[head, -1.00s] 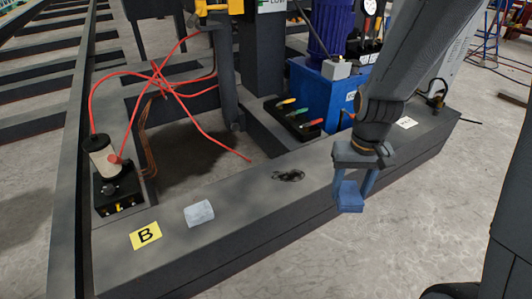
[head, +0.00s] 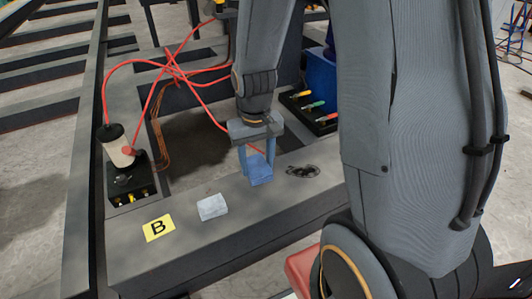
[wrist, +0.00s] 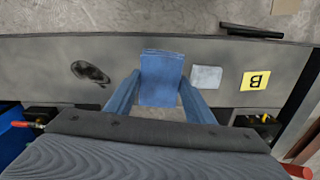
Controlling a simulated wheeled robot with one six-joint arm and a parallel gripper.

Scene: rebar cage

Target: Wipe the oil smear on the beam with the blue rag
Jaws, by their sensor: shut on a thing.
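The blue rag (head: 260,172) is a folded block held between the fingers of my gripper (head: 257,165), which is shut on it. The rag also shows in the wrist view (wrist: 161,78). In the head view it is over the dark grey beam (head: 180,265), between the smear and a pale grey cloth; I cannot tell whether it touches the beam. The black oil smear (head: 303,171) lies on the beam's top, just right of the rag. In the wrist view the smear (wrist: 90,72) is left of the gripper and uncovered.
The pale grey folded cloth (head: 212,207) and a yellow "B" label (head: 158,228) lie on the beam to the left. A black box with a cylinder (head: 120,150) and red hoses stands behind them. A tray of coloured-handled tools (head: 312,110) is behind the smear.

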